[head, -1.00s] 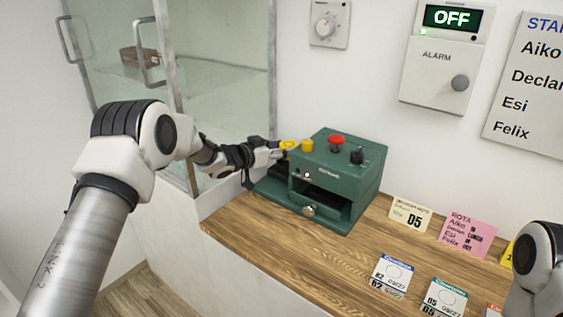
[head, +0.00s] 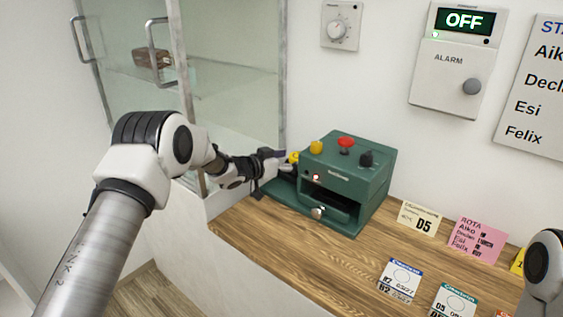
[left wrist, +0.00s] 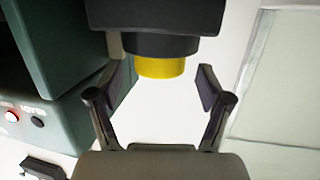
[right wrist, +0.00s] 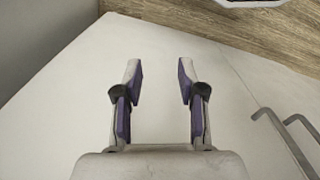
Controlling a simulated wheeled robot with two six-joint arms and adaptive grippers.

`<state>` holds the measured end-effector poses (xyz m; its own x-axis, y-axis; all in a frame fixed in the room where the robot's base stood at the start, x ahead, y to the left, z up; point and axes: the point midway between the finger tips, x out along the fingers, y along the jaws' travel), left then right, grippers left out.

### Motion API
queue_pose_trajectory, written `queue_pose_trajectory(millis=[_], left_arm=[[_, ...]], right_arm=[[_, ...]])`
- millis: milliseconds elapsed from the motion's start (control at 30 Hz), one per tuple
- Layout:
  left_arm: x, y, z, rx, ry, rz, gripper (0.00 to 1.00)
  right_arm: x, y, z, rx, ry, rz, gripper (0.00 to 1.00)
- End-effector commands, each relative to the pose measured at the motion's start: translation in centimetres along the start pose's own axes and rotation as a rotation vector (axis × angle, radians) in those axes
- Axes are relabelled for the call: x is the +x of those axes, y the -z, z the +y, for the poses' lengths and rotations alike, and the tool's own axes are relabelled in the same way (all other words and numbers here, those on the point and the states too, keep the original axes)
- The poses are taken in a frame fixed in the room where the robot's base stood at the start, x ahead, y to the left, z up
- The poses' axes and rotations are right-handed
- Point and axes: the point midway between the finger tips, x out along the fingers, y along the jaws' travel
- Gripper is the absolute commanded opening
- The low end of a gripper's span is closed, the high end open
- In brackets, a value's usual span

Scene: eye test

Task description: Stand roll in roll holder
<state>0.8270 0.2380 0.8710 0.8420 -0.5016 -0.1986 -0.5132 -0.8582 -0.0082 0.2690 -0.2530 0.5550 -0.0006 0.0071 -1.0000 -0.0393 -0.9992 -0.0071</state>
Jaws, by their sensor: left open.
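A short yellow roll (head: 293,157) shows at the left side of the green machine (head: 345,185). In the left wrist view the yellow roll (left wrist: 160,67) sticks out of a black round holder (left wrist: 160,44), its other end hidden inside. That view looks upside down compared with the head view. My left gripper (head: 279,160) is open beside the roll. In the left wrist view its fingertips (left wrist: 161,84) stand apart, with white gaps between them and the roll. My right gripper (right wrist: 158,78) is open and empty in the right wrist view, over a pale surface.
The machine has yellow, red and black knobs on top and an open slot in front. A glass-doored cabinet (head: 225,80) stands close behind my left arm. The counter's front middle is clear.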

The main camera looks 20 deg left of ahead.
Motion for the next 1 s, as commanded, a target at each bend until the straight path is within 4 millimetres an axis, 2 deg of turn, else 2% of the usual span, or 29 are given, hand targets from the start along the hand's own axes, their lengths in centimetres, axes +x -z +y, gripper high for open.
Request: queue_pose_trajectory(millis=[167, 400, 500, 633, 1000], left_arm=[[-3.3, 0.1, -0.1, -0.006, 0.002, 0.001, 0.78], [-9.5, 0.1, -0.1, -0.007, 0.002, 0.003, 0.78], [-11.1, 0.1, -0.1, -0.004, 0.003, 0.001, 0.78], [-11.9, 0.0, 0.0, -0.002, 0.000, 0.000, 0.78], [-11.9, 0.0, 0.0, -0.001, 0.000, 0.000, 0.78]], right_arm=[[-0.1, 0.0, 0.0, 0.000, 0.000, 0.000, 0.40], [-0.2, 0.0, 0.0, 0.000, 0.000, 0.000, 0.40], [-0.3, 0.0, 0.0, 0.000, 0.000, 0.000, 0.40], [-0.3, 0.0, 0.0, 0.000, 0.000, 0.000, 0.40], [-0.3, 0.0, 0.0, 0.000, 0.000, 0.000, 0.40]])
